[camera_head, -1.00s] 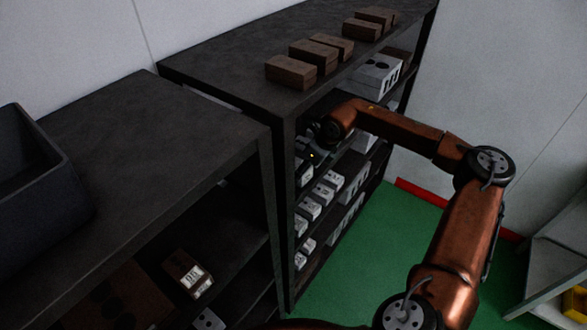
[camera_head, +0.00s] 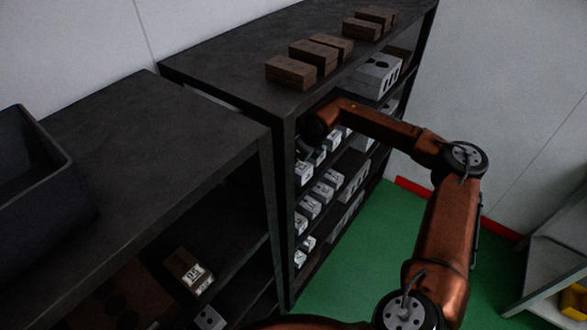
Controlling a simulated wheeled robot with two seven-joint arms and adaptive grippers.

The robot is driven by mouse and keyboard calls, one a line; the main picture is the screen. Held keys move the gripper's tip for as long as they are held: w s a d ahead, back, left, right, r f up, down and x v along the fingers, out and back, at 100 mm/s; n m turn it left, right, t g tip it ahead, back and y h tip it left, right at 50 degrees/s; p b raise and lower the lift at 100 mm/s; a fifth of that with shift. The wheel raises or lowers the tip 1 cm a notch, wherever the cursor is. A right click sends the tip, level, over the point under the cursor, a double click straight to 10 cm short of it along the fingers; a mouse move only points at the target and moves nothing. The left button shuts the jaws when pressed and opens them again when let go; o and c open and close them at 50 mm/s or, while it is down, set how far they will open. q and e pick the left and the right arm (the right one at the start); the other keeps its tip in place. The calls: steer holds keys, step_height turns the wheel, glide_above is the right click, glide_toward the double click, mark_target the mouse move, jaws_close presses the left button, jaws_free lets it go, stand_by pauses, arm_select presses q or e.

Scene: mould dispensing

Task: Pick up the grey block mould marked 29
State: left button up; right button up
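Rows of small grey block moulds with dark markings stand on the shelves of the far dark rack, such as one on the upper inner shelf (camera_head: 303,173) and one on the shelf below (camera_head: 310,208). The markings are too small to read, so I cannot tell which is 29. My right arm reaches into the rack below its top board. Its wrist is at the rack's front opening, by the upper row of grey blocks. The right gripper's fingers are hidden or too dark to make out. My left gripper is not in view.
Brown blocks (camera_head: 291,71) stand on the far rack's top (camera_head: 225,70). A larger grey block with holes (camera_head: 376,75) sits below them. The near rack (camera_head: 130,150) carries a dark bin (camera_head: 35,180) and a labelled brown block (camera_head: 188,270). Green floor (camera_head: 360,270) is open to the right.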

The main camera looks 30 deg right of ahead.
steer(key=shift+f, duration=0.15)
jaws_close()
steer(key=shift+w, duration=0.1)
stand_by(1.0)
